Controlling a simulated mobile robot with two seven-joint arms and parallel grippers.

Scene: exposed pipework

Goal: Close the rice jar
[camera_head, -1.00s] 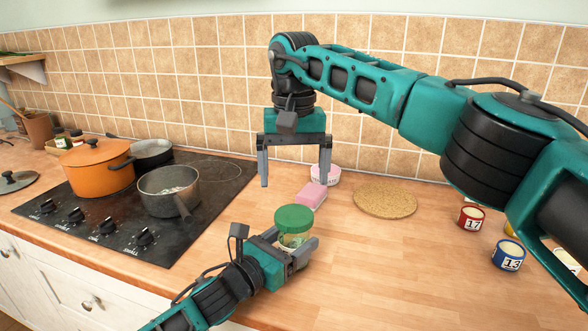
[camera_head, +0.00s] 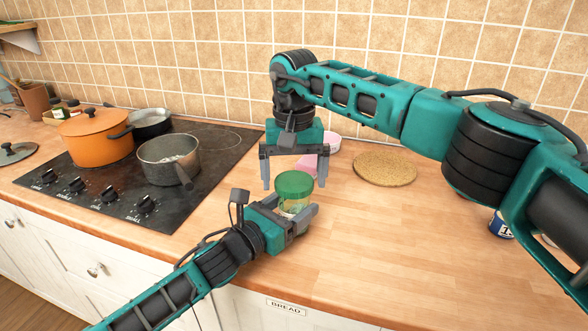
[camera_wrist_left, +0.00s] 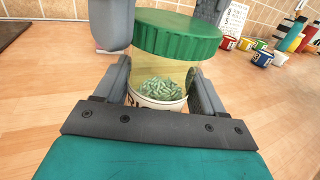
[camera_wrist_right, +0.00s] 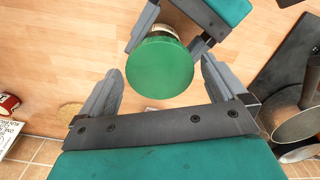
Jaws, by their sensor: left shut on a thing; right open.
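The rice jar (camera_wrist_left: 157,85) is clear with green grains at its bottom. Its green lid (camera_head: 294,186) sits on top of it; it also shows in the left wrist view (camera_wrist_left: 178,36) and in the right wrist view (camera_wrist_right: 160,68). I cannot tell whether the lid is tight. My left gripper (camera_head: 300,218) is shut on the jar, low on its sides, near the counter's front. My right gripper (camera_head: 294,184) is open and points down. Its fingers are on either side of the lid, above it, with gaps in the right wrist view (camera_wrist_right: 160,85).
A pink block (camera_head: 308,163) and a pink-white tub (camera_head: 332,141) lie behind the right gripper. A cork mat (camera_head: 385,168) is to the right. The hob (camera_head: 100,200) with an orange pot (camera_head: 95,137) and a grey saucepan (camera_head: 168,158) is at left.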

